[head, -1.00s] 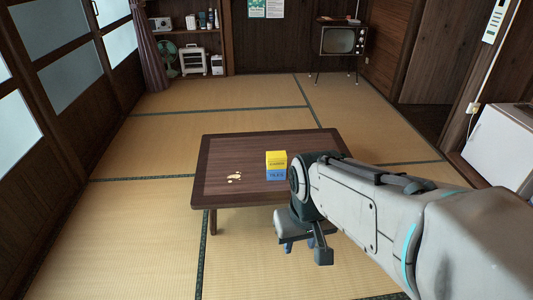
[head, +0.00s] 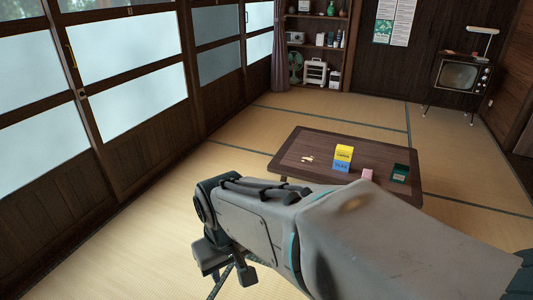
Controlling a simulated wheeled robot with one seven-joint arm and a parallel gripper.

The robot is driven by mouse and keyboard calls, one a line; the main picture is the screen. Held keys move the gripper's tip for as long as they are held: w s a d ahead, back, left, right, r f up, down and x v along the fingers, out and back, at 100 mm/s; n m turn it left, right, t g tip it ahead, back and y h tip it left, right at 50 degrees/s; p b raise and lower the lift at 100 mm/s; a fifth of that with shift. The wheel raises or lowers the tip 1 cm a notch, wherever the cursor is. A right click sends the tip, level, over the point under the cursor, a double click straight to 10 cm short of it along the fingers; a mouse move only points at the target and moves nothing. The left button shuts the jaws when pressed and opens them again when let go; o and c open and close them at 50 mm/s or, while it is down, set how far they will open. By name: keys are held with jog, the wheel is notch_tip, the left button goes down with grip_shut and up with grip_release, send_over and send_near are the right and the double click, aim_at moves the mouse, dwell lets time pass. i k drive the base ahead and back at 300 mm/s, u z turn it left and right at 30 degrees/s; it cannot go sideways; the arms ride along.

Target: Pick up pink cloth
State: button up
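A small pink thing (head: 367,174) stands on the right part of the low dark wooden table (head: 300,144), near its front edge. Only its top shows above my arm, so I cannot tell if it is the pink cloth. No other pink thing is in view. My gripper (head: 228,270) is in front of the table and to its left, over the tatami, apart from the pink thing. Its fingers point down and stand apart, with nothing seen between them.
A television (head: 459,76) and shelves (head: 318,45) stand at the back. Sliding doors line the left. Tatami left of the table is clear.

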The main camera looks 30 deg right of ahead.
aim_at(366, 174)
jog(key=z, duration=0.35)
jog(key=i, duration=1.05)
jog(key=z, duration=0.85)
jog(key=i, duration=1.65)
jog(key=z, duration=1.65)
jog(key=i, duration=0.75)
jog(key=z, duration=1.15)
jog(key=i, duration=0.2)
jog(key=z, duration=0.15)
